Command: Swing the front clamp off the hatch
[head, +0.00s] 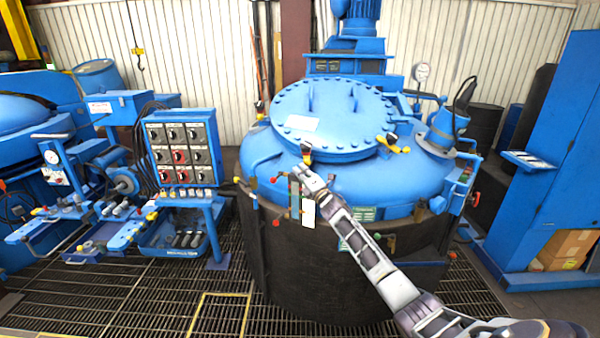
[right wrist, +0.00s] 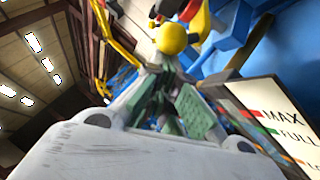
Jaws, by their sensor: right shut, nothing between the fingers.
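The round blue hatch (head: 335,115) lies closed on top of the furnace. The front clamp (head: 306,153), dark with a yellow-orange part, sits at the hatch's near rim. My right gripper (head: 303,170) is just below and in front of this clamp, its fingers shut and empty. In the right wrist view my right gripper's greenish fingers (right wrist: 168,75) point up at a yellow ball knob (right wrist: 170,38), with red and black parts behind it. I cannot tell whether the fingertips touch the knob. My left gripper is not in view.
Another clamp (head: 393,145) with a yellow end sits on the hatch's right rim. A level plate (head: 308,213) marked MAX and FULL stands close by my right gripper. A control panel (head: 182,150) is at left. Grating (head: 110,295) covers the floor.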

